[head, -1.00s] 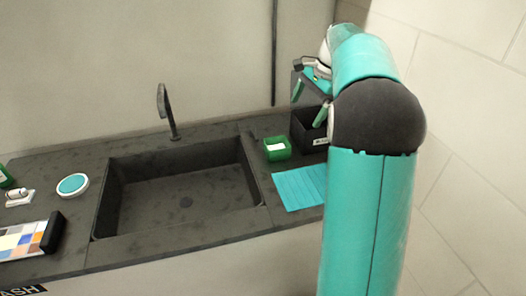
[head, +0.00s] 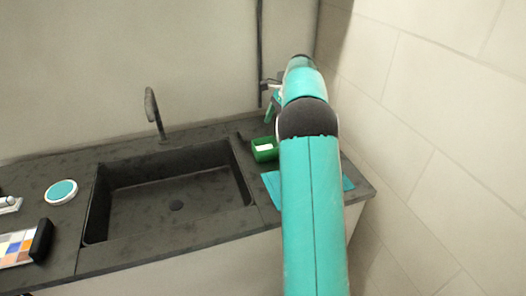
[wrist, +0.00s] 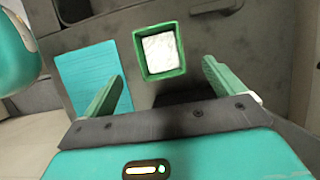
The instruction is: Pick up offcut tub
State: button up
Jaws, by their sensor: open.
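A small green tub (head: 265,155) with something white in it stands on the dark counter, right of the sink. It also shows in the wrist view (wrist: 164,76), upright and seen from above. My gripper (wrist: 163,74) is open and empty. Its two green fingers point toward the tub, which appears beyond the gap between them. I cannot tell how far the fingertips are above it. In the head view my gripper (head: 270,108) is partly hidden by my arm, above and behind the tub.
A teal ribbed mat (head: 271,184) lies in front of the tub, partly behind my arm. The sink (head: 205,190) and faucet (head: 154,113) are to the left. A round teal-topped disc (head: 61,192) and a colour chart (head: 18,246) lie farther left. A tiled wall bounds the right.

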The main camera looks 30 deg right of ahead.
aim_at(263, 147)
jog(key=x, duration=0.5)
jog(key=shift+w+a+f, duration=0.1)
jog(key=shift+a+f, duration=0.05)
jog(key=shift+f, duration=0.15)
jog(key=shift+x, duration=2.25)
jog(key=shift+a, duration=0.1)
jog(key=shift+c, duration=0.2)
jog(key=c, duration=1.1)
jog(key=shift+c, duration=0.2)
jog(key=shift+r, duration=0.2)
